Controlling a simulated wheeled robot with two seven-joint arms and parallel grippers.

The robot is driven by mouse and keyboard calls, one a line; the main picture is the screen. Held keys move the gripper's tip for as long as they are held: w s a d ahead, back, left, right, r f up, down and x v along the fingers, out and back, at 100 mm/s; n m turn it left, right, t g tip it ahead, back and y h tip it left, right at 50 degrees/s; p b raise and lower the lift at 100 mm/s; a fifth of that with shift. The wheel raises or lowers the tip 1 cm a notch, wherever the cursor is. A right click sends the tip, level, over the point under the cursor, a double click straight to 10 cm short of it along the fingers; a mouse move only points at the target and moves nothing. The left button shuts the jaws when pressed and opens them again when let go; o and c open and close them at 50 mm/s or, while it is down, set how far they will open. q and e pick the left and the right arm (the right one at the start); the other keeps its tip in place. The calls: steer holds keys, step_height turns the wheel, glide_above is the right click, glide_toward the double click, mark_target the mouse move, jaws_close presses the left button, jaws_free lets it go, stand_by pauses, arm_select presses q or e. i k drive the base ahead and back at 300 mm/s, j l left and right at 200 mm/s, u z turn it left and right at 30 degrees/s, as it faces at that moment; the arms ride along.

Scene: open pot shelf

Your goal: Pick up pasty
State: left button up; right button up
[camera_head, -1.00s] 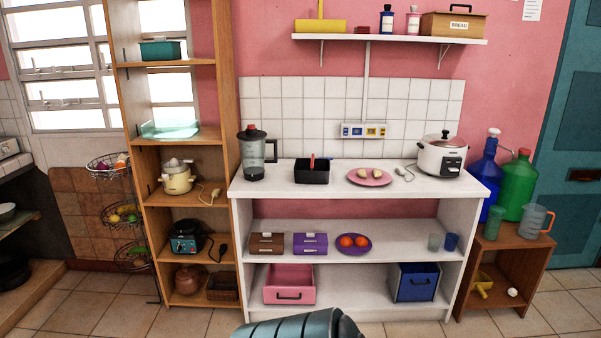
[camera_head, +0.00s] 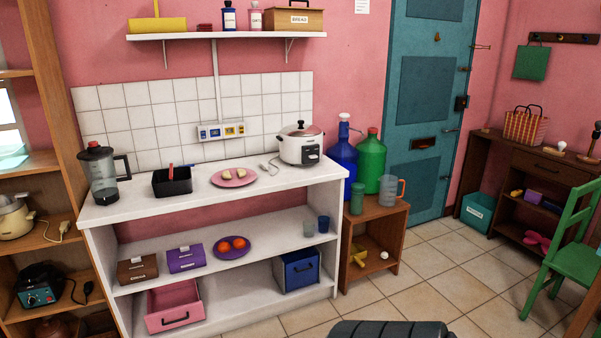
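Two small pale pieces of food that look like pasties (camera_head: 232,175) lie on a pink plate (camera_head: 251,179). The plate stands on the white counter top (camera_head: 140,207), between a black box-shaped container (camera_head: 172,181) and a white rice cooker (camera_head: 301,145). Nothing touches the food and both pieces are in plain view. Neither of my grippers shows in the head view. A dark rounded part at the bottom edge seems to be mine.
A blender (camera_head: 102,175) stands at the counter's left end. A wooden side table (camera_head: 374,216) with a jug (camera_head: 388,190) adjoins its right end. A green chair (camera_head: 577,262) stands far right. The tiled floor (camera_head: 430,271) between is clear.

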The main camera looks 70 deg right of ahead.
mark_target(227, 175)
steer(key=z, duration=1.75)
steer(key=i+l, duration=0.3)
steer(key=i, duration=0.15)
steer(key=i+l, duration=0.3)
steer(key=i, duration=0.15)
steer(key=i+l+z, duration=0.1)
steer(key=i+l, duration=0.15)
steer(key=i, duration=0.2)
steer(key=i+l, duration=0.3)
steer(key=i, duration=0.15)
steer(key=i+l, duration=0.25)
steer(key=i, duration=0.2)
